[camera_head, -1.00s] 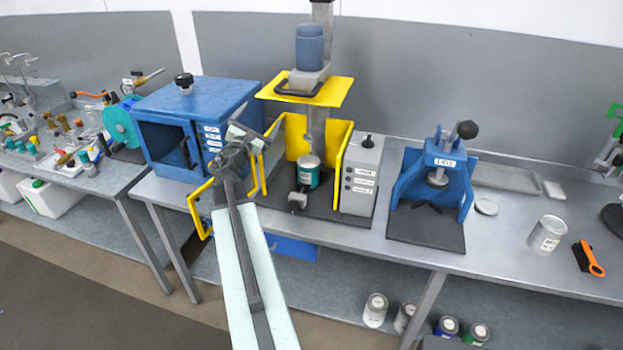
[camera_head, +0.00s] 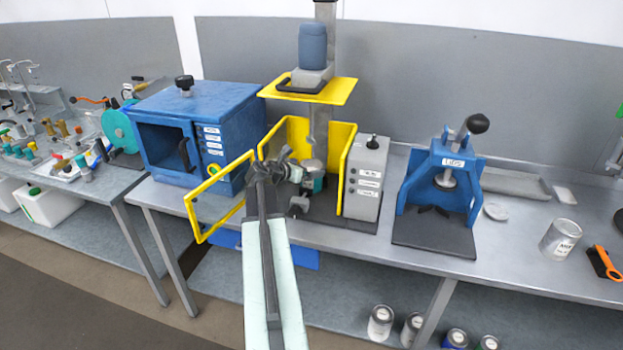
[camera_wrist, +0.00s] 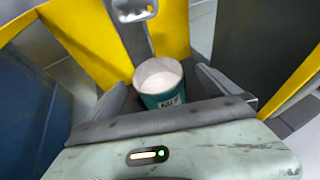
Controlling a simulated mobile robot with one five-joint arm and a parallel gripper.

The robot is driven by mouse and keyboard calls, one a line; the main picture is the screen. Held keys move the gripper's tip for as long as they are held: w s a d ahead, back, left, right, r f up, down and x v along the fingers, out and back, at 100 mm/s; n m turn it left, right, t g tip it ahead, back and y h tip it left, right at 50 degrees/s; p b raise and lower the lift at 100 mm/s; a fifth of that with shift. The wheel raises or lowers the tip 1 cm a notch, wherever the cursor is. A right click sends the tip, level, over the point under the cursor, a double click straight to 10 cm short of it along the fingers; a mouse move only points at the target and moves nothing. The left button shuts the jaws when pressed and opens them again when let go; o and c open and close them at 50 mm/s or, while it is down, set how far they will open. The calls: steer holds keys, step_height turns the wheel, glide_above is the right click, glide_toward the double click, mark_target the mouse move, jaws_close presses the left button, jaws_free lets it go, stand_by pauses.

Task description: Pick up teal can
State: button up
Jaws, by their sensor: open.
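The teal can (camera_head: 316,184) stands upright inside the yellow-guarded mixing machine, partly hidden behind my gripper in the head view. The wrist view shows the can (camera_wrist: 160,86) with a white top, a teal side and a white label. My gripper (camera_head: 291,168) is open in front of the can and reaches in toward it. In the wrist view its fingers (camera_wrist: 163,92) stand on the left and right of the can. I cannot tell whether they touch it.
The open yellow guard door (camera_head: 219,197) is left of my arm. Yellow panels (camera_head: 348,162) flank the can, and a stirring shaft hangs above it. A grey control box (camera_head: 367,178) is to the right. A blue press (camera_head: 438,186) and a white can (camera_head: 560,239) stand farther right.

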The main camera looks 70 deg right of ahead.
mark_target(317, 165)
steer(key=b+x, duration=0.1)
steer(key=x, duration=0.1)
steer(key=b+x, duration=0.1)
steer(key=x, duration=0.2)
steer(key=b+x, duration=0.1)
steer(key=x, duration=0.2)
steer(key=shift+w+f, duration=0.2)
steer(key=shift+w, duration=0.2)
steer(key=shift+a+r, duration=0.1)
steer(key=shift+r, duration=0.05)
steer(key=c, duration=1.9)
